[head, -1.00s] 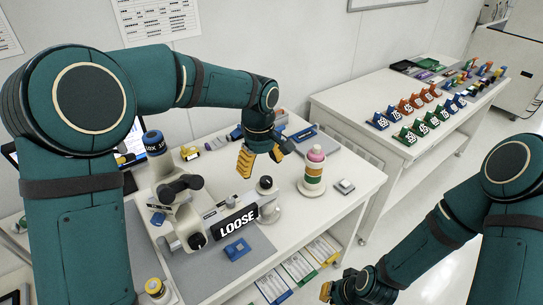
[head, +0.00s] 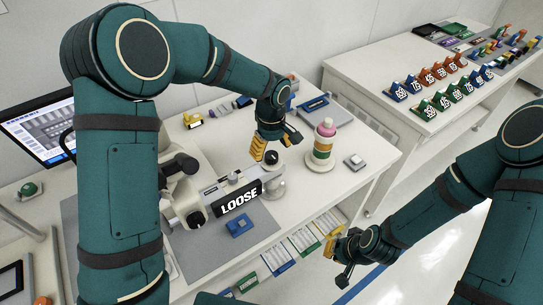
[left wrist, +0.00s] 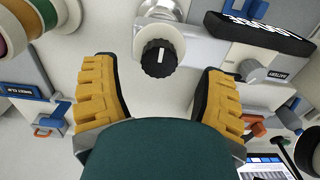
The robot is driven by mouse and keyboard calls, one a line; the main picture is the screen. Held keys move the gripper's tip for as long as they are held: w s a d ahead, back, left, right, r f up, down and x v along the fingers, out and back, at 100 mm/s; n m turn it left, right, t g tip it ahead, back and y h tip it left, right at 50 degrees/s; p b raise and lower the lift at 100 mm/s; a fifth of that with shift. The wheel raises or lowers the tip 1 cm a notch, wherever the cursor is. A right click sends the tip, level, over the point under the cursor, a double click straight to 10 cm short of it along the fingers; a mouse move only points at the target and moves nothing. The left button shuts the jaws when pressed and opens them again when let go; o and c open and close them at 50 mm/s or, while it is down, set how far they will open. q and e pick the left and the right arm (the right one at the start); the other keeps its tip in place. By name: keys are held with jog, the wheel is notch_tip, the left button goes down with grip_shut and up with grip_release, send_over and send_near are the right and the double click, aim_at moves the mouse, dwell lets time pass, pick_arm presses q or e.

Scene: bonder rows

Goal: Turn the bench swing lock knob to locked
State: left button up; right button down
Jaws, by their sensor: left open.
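The lock knob (head: 271,157) is a small dark round knob on the end of the pale bench arm, beside a black sign (head: 239,197) reading LOOSE. In the left wrist view the knob (left wrist: 160,58) is black and ridged with a white pointer line, which lies nearly upright in the picture. My left gripper (head: 274,143) is open just above the knob. In the wrist view its yellow-padded fingers (left wrist: 158,70) stand on either side of the knob, apart from it. My right gripper (head: 337,255) hangs in front of the bench, away from the knob; its jaw opening is unclear.
A striped stacked cylinder (head: 321,145) and a small grey block (head: 354,162) stand right of the knob. A blue block (head: 238,226) lies in front of the sign. A monitor (head: 40,125) stands at left. A second table (head: 350,75) holds several numbered holders.

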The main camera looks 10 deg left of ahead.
aim_at(272, 155)
pick_arm(q)
jog(key=shift+f, duration=1.85)
jog(key=c, duration=1.2)
